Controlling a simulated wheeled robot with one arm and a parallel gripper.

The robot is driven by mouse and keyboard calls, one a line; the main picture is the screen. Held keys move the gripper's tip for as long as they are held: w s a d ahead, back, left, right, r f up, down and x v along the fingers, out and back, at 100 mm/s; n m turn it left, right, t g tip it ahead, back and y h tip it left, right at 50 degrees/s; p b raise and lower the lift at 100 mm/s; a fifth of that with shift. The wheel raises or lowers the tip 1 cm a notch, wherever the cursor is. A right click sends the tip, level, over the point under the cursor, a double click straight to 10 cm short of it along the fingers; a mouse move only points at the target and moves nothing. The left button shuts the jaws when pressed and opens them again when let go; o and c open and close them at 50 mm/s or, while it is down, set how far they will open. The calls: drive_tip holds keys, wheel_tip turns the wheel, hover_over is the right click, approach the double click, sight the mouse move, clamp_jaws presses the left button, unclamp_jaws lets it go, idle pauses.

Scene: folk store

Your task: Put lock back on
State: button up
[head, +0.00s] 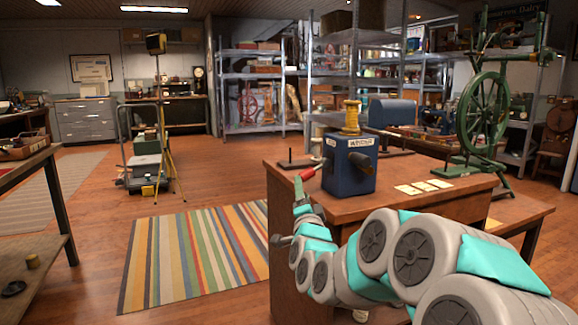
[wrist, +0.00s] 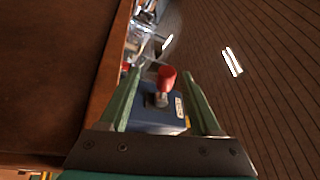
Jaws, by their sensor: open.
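A blue box (head: 348,170) with white labels stands on the wooden bench, with a yellow spool (head: 351,117) on top. A red knob or handle (head: 307,174) is at the box's left side. In the wrist view the red handle (wrist: 166,76) lies between my fingers, on a short metal shaft in front of the blue box (wrist: 150,118). My gripper (head: 301,187) is open, with green fingers, close to the handle; I cannot tell whether it touches. The wrist view is turned on its side. I cannot make out a lock clearly in either view.
The brown bench top (head: 440,191) carries a thin dark post on a base (head: 290,160) left of the box and several pale cards (head: 422,187) to the right. A green spinning wheel (head: 484,115) stands behind.

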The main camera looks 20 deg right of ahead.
sight(315, 169)
drive_tip(key=shift+w+d+r+m+t+h, duration=0.15)
drive_tip(key=shift+d+r+m+t+h, duration=0.35)
drive_tip(key=shift+r, duration=0.3)
drive_tip(key=p+x, duration=0.1)
drive_tip(key=x, duration=0.6)
drive_tip(key=shift+w, duration=0.35)
drive_tip(key=shift+d, duration=0.15)
clamp_jaws()
idle(0.5)
